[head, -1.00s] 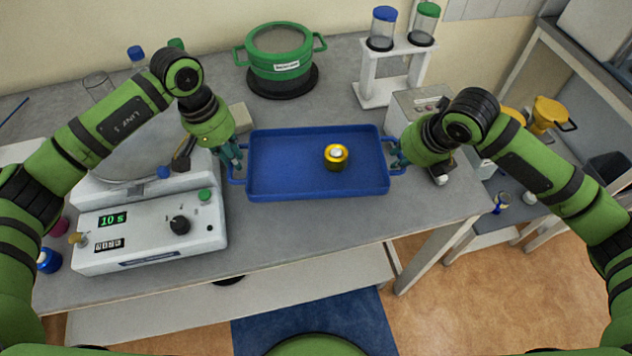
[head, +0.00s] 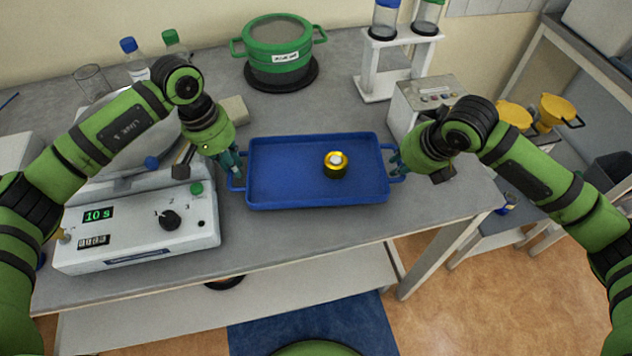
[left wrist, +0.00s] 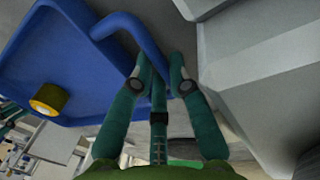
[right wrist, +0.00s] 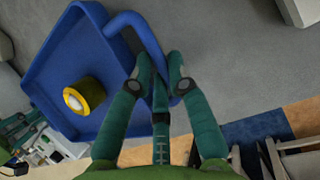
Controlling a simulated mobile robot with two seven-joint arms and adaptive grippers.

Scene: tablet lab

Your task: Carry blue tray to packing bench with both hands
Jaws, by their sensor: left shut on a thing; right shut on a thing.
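The blue tray (head: 290,182) is in the middle of the head view, over the grey bench top, with a handle at each short end. A yellow and dark round object (head: 335,165) stands on it, right of its middle. My left gripper (head: 236,178) is shut on the tray's left handle, which shows between its fingers in the left wrist view (left wrist: 158,72). My right gripper (head: 396,168) is shut on the right handle, seen in the right wrist view (right wrist: 160,75). The tray looks about level. I cannot tell whether it touches the bench. I cannot tell which surface is the packing bench.
A white device (head: 135,245) with a dial and display stands close left of the tray. A green pot (head: 278,62) is behind it. A white rack (head: 395,70) and a grey box (head: 425,98) stand behind right. A shelf with yellow funnels (head: 553,112) is at far right.

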